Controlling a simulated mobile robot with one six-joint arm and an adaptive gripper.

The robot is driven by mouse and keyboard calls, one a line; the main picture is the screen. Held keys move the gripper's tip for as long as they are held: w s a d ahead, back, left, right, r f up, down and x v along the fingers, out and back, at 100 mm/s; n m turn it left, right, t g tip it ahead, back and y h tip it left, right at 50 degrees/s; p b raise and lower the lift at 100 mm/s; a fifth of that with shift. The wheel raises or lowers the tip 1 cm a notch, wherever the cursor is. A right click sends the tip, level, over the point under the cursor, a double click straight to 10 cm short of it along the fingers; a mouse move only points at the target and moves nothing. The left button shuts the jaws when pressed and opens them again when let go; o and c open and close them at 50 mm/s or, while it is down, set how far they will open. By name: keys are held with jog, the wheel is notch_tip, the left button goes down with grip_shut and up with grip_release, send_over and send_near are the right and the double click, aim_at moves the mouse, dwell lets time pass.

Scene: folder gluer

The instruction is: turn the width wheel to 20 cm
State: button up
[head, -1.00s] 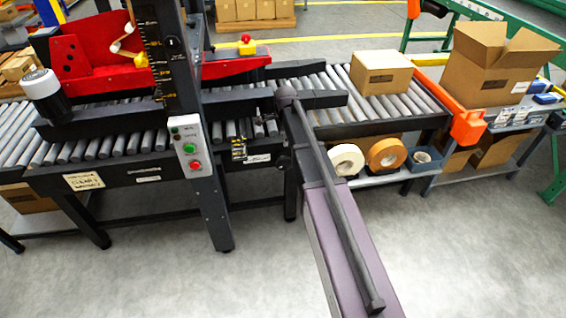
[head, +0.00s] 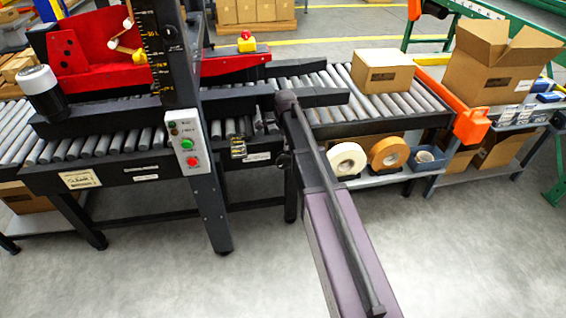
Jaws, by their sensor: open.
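My arm reaches from the bottom of the head view to the near side of the roller conveyor. My gripper (head: 265,120) is a small dark shape at the arm's far end, partly hidden by the arm, open with nothing seen in it. I cannot make out the width wheel clearly; a small dark curved part (head: 284,161) shows beside the arm below the conveyor frame. I cannot tell whether the gripper touches anything.
A control box (head: 188,147) with green and red buttons is on the dark upright to the left. A carton (head: 382,73) rests on the rollers at right. The front floor is clear.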

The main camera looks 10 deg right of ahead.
aim_at(284, 157)
jog(key=shift+w+f+b, duration=0.2)
jog(key=shift+f+b, duration=1.35)
jog(key=shift+f, duration=0.1)
jog(key=shift+w+f+b, duration=0.2)
jog(key=shift+f+b, duration=1.35)
jog(key=shift+f, duration=0.1)
jog(key=shift+w+f+b, duration=0.2)
jog(key=shift+f+b, duration=1.35)
jog(key=shift+f, duration=0.1)
jog(key=shift+s+r, duration=0.1)
jog(key=shift+s, duration=0.05)
grip_shut()
